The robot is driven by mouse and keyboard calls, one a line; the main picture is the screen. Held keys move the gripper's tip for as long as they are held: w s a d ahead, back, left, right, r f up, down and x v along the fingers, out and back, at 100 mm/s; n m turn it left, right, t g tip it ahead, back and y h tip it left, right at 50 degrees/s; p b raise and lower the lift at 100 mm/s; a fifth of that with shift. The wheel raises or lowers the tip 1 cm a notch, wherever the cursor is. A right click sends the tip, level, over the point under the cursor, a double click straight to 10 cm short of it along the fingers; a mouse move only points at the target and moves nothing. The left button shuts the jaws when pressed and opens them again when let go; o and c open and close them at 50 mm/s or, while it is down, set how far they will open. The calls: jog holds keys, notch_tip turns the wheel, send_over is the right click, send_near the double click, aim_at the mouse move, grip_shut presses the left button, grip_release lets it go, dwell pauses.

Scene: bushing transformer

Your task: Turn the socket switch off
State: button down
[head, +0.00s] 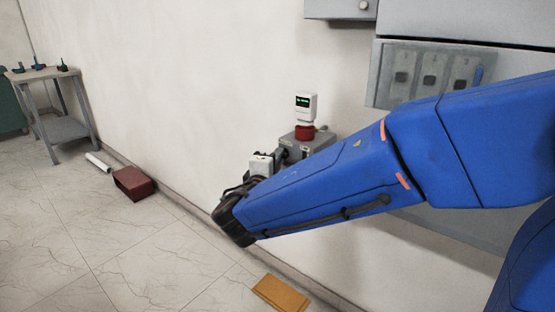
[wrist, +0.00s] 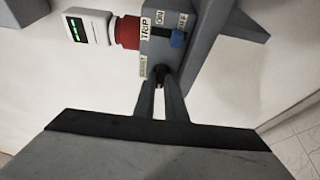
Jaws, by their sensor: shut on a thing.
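The grey socket box (wrist: 152,45) is on the wall, and it also shows in the head view (head: 318,143). In the wrist view it bears labels reading TRIP, ON and OFF, and a label at its near end that seems to read SOCKET. A blue piece (wrist: 178,40) sits beside the OFF label. My gripper (wrist: 160,84) is at the box's near end, its two fingers shut on a small dark part (wrist: 160,76) there. The fingers hide most of that part, so I cannot tell its position. In the head view my arm covers part of the box.
A red collar (wrist: 128,32) joins the box to a white device with a green display (wrist: 88,27). A grey switch panel (head: 430,75) is on the wall at right. A dark red box (head: 133,183) and a yellow-brown slab (head: 280,295) lie on the floor. Floor at left is mostly clear.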

jog(key=c, duration=1.8)
grip_release()
jog(key=v, duration=1.7)
jog(key=shift+s+a, duration=0.15)
